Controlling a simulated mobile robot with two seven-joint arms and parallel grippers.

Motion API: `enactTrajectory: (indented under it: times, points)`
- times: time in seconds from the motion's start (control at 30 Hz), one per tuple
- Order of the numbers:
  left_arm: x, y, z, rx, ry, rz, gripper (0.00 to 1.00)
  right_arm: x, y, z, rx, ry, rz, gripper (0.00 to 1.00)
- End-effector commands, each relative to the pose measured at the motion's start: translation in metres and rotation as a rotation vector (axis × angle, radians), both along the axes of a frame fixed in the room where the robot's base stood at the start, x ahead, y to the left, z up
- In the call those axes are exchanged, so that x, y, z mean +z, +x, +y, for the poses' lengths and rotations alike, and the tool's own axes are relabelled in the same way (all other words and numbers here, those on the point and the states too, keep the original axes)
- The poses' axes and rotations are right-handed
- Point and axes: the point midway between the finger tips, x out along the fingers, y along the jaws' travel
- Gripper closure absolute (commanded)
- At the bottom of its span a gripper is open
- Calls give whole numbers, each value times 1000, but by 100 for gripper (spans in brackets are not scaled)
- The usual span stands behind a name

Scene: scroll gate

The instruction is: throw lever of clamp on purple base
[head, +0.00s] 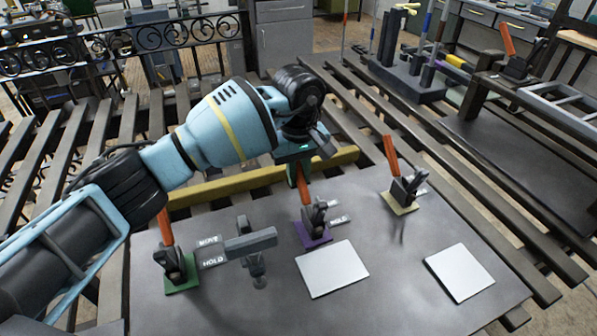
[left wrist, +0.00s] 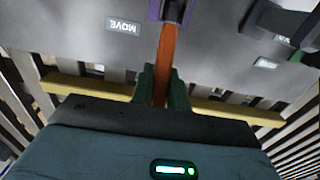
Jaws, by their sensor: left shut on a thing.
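The clamp on the purple base (head: 313,235) stands on the grey plate, with its orange lever (head: 303,184) pointing up. My left gripper (head: 298,172) comes from the upper left and is shut on that lever. In the left wrist view the orange lever (left wrist: 165,62) runs between the dark green fingers (left wrist: 161,88), and part of the purple base (left wrist: 156,10) shows at the top edge. The clamp body is dark, beside small MOVE and HOLD labels. My right gripper is not in view.
A clamp on a green base (head: 182,286) stands at left and one on a yellow base (head: 400,203) at right, both with raised orange levers. A grey bar on a post (head: 250,243) stands between. Two white squares (head: 332,268) lie in front. A yellow beam (head: 250,180) runs behind.

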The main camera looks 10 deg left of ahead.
Motion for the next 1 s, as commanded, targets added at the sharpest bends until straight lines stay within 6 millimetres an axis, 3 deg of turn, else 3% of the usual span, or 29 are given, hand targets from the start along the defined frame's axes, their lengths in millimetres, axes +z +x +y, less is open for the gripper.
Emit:
enactTrajectory:
  times: [0.27,0.7,1.0]
  points:
    - [7,-3,-2,-3,32,-52,100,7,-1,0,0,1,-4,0]
    - [27,-22,-15,-4,204,-310,100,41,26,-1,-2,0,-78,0]
    - [31,-35,-24,-1,303,-456,100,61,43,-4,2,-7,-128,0]
